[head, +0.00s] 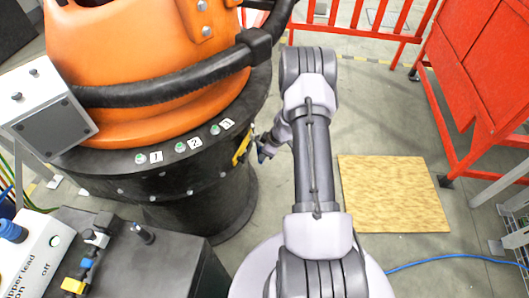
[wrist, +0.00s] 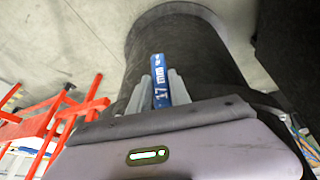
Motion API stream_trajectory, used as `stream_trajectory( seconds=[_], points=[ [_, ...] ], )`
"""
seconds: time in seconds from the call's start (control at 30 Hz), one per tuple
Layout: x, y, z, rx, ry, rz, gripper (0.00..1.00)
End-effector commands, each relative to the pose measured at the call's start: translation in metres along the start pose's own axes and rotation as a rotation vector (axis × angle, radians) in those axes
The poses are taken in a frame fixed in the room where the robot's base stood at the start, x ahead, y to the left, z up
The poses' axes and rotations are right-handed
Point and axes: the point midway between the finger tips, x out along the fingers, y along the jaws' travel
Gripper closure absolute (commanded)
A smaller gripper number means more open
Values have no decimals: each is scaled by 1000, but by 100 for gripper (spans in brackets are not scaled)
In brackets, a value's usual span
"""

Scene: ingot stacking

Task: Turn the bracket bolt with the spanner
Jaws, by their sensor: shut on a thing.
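A blue spanner (wrist: 160,70) marked "17 mm" stands between the two grey fingers of my gripper (wrist: 161,90) in the wrist view. My gripper is shut on it. In the head view my gripper (head: 272,145) is small, beside the right side of the black round pedestal (head: 225,200), with a bit of blue at its tip. A yellow bracket (head: 241,151) is on the pedestal's side, just left of my gripper. I cannot make out the bracket's bolt or the spanner's working end, nor whether the spanner touches the bracket.
Bolts with labels 1, 2 and 3 (head: 227,124) line the pedestal rim below the orange machine (head: 150,60). A wooden board (head: 393,193) lies on the floor at right. Red barriers (head: 470,70) stand at right and behind. A blue cable (head: 450,258) crosses the floor.

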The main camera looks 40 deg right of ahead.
Motion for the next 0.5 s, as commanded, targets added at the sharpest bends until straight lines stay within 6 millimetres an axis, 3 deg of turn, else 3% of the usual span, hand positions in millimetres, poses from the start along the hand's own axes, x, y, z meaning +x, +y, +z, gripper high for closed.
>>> stream_trajectory(
  seconds=[0.5],
  points=[
    [5,0,-12,-1,0,0,100]
  ],
)
